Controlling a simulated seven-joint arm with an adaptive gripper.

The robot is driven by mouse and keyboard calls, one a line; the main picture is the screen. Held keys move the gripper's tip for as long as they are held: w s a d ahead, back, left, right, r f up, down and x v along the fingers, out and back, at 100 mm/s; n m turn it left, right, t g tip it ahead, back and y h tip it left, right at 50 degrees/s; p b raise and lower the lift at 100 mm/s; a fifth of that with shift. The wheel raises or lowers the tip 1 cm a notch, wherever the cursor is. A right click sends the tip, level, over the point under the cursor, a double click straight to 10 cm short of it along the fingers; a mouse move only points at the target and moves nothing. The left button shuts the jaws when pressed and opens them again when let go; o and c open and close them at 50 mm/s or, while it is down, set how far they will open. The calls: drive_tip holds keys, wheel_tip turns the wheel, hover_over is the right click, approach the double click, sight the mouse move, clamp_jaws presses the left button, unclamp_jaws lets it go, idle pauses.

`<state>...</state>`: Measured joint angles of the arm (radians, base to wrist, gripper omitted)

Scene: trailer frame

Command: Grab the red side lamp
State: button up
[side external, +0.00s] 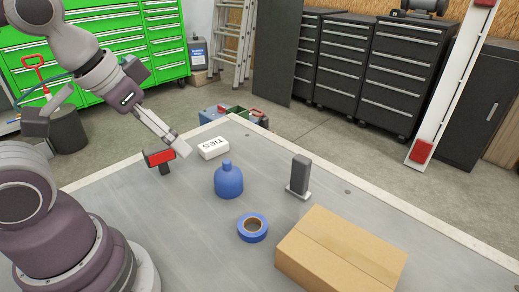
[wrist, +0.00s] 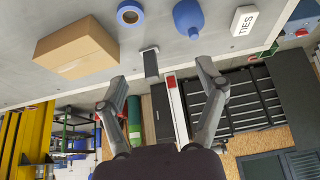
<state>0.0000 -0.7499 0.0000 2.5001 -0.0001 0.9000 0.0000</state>
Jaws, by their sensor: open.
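A red lamp with a black housing (side external: 160,157) stands on a short dark stem at the left part of the grey table (side external: 330,180) in the side external view. My gripper (side external: 182,150) is tilted down just above and right of it in that picture. I cannot tell whether they touch. In the wrist view my gripper (wrist: 160,73) has its fingers wide apart with nothing between them. I cannot make out the table lamp in the wrist view. Other red lamps (side external: 421,150) sit on a leaning white bar behind the table; one shows in the wrist view (wrist: 171,82).
A white TIES box (side external: 213,148), a blue jug (side external: 228,181), blue tape (side external: 253,228), a dark upright block (side external: 300,174) and a cardboard box (side external: 340,250) stand on the table. Green drawers (side external: 130,45) and black cabinets (side external: 345,60) stand behind.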

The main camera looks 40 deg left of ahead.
drive_tip(key=o, duration=0.4)
drive_tip(key=m+g+y, duration=0.4)
drive_tip(key=m+g, duration=0.1)
drive_tip(key=m, duration=1.4)
hover_over(159, 156)
drive_tip(key=w+d, duration=0.1)
wheel_tip(159, 156, down, 9)
drive_tip(key=shift+m, duration=0.4)
drive_tip(key=x, duration=1)
drive_tip(key=shift+s+a+f, duration=0.15)
drive_tip(key=shift+s, duration=0.1)
